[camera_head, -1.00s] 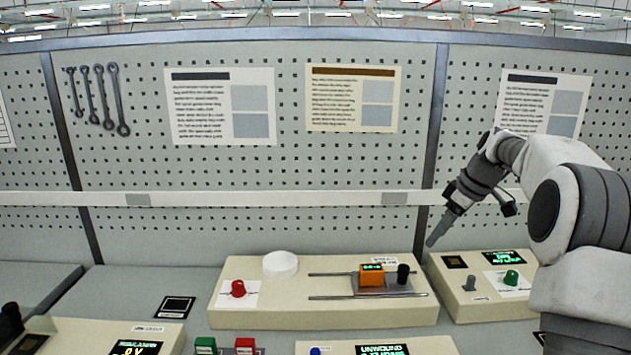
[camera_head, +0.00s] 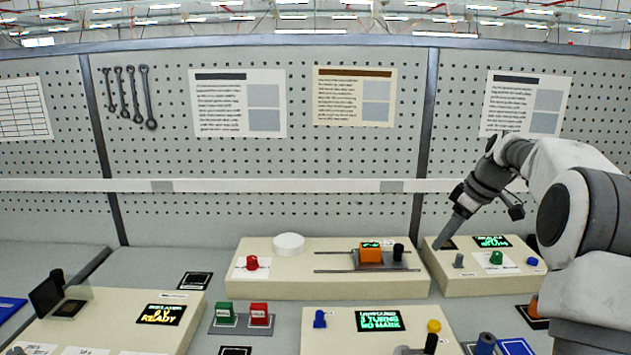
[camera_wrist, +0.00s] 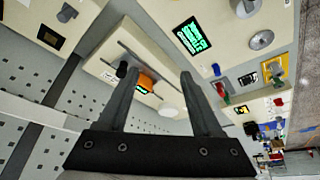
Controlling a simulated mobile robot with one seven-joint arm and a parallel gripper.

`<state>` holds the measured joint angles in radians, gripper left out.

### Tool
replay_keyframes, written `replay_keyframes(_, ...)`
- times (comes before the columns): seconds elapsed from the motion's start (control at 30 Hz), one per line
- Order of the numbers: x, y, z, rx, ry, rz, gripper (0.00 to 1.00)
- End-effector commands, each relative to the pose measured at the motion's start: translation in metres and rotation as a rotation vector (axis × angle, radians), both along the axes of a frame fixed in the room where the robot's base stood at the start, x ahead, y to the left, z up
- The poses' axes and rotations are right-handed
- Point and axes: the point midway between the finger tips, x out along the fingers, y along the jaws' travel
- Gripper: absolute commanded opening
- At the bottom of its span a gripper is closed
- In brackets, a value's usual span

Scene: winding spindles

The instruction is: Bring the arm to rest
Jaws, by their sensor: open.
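My arm reaches in from the right in the head view, bent, with my gripper (camera_head: 455,228) pointing down and to the left. In that view its fingertips overlap the left end of the right-hand control box (camera_head: 485,283); I cannot tell the gap between them. In the wrist view my gripper (camera_wrist: 160,85) shows two dark fingers standing apart with nothing held between them. The orange block (camera_wrist: 147,78) on its rails appears behind the fingers. It also shows in the head view (camera_head: 370,253).
A cream box (camera_head: 290,285) with a red knob, white disc and rails stands mid-bench. In front are a green switch (camera_head: 226,315), a red switch (camera_head: 260,315), a box with a lit display (camera_head: 391,319) and a left box reading READY (camera_head: 160,314). A pegboard stands behind.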

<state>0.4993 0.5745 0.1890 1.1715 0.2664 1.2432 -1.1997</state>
Motion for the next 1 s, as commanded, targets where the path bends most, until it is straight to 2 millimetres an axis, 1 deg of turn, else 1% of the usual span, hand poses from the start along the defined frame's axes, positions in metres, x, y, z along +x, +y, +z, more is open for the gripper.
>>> replay_keyframes(0.03, 0.0, 0.0, 0.0, 0.0, 0.0, 0.0, 0.66)
replay_keyframes(0.07, -0.002, 0.004, 0.004, -0.004, -0.001, -0.002, 0.66)
replay_keyframes(0.1, -0.01, 0.014, 0.013, -0.014, 0.004, -0.019, 0.66)
replay_keyframes(0.27, -0.04, 0.043, 0.034, -0.045, 0.021, -0.098, 0.66)
replay_keyframes(0.37, -0.063, 0.062, 0.046, -0.064, 0.025, -0.154, 0.66)
replay_keyframes(0.47, -0.091, 0.08, 0.058, -0.081, 0.024, -0.219, 0.66)
replay_keyframes(0.5, -0.103, 0.086, 0.062, -0.086, 0.023, -0.246, 0.66)
replay_keyframes(0.57, -0.122, 0.096, 0.066, -0.091, 0.019, -0.286, 0.66)
replay_keyframes(0.7, -0.166, 0.115, 0.072, -0.097, 0.004, -0.381, 0.66)
replay_keyframes(0.87, -0.218, 0.131, 0.069, -0.088, -0.019, -0.489, 0.66)
replay_keyframes(1.0, -0.263, 0.141, 0.059, -0.065, -0.043, -0.58, 0.66)
